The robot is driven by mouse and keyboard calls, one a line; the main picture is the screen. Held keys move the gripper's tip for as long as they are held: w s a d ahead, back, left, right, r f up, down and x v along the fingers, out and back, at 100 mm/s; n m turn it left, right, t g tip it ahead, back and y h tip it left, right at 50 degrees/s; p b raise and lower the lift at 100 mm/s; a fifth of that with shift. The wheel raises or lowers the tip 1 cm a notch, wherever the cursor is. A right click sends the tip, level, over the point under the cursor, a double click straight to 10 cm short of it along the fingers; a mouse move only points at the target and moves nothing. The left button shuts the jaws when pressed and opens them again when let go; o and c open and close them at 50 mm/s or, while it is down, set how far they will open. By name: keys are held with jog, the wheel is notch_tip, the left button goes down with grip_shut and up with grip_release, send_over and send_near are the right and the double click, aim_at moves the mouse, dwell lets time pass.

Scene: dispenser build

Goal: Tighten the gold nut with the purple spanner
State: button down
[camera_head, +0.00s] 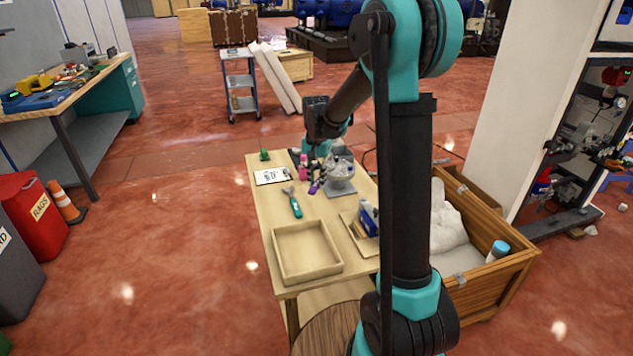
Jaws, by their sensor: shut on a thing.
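My gripper (317,165) is at the far end of the table, low over the clutter beside the grey dispenser. It is small and partly lost against dark parts behind it. The purple spanner (315,187) shows just below the gripper's fingers, which appear shut on it. The spanner is close to the left side of the dispenser (341,175), a grey-white device on a grey base. The gold nut cannot be made out at this size. Whether the spanner touches it cannot be told.
A teal-handled tool (294,205) lies mid-table. An empty wooden tray (307,250) is at the front. A pink item (303,168) stands left of the gripper, near a white printed sheet (272,176). A blue item (368,218) sits at the right edge. A wooden crate (500,270) is beyond.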

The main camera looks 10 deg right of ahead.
jog(key=shift+r, duration=1.75)
